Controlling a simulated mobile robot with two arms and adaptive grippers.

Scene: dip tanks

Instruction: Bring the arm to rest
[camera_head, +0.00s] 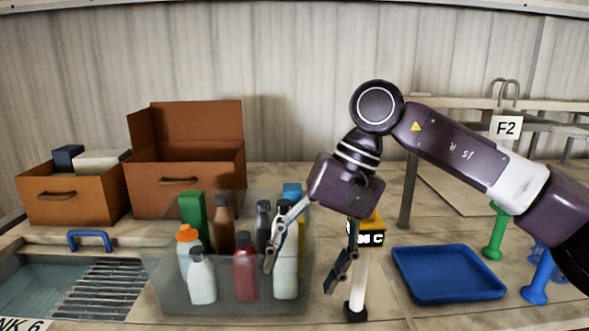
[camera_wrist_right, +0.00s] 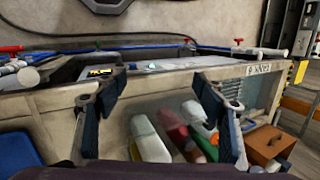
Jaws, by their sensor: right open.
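My right arm (camera_head: 450,140) comes in from the right in the head view and bends down at the middle. My right gripper (camera_head: 308,262) is open and points down, with its fingers spread wide. Its left finger is in front of the right part of a clear bin (camera_head: 215,298) of bottles, and its right finger is beside a white post (camera_head: 360,275). In the right wrist view the open gripper (camera_wrist_right: 165,110) has nothing between its fingertips. The bottles show beyond and below the fingers there. My left gripper is not in view.
The bin holds several bottles, including a red one (camera_head: 245,270) and a white one (camera_head: 202,278). A blue tray (camera_head: 447,274) lies to the right. Brown boxes (camera_head: 185,180) stand at the back left. A sink (camera_head: 40,285) is at the front left. Green and blue stands (camera_head: 494,235) are at the right.

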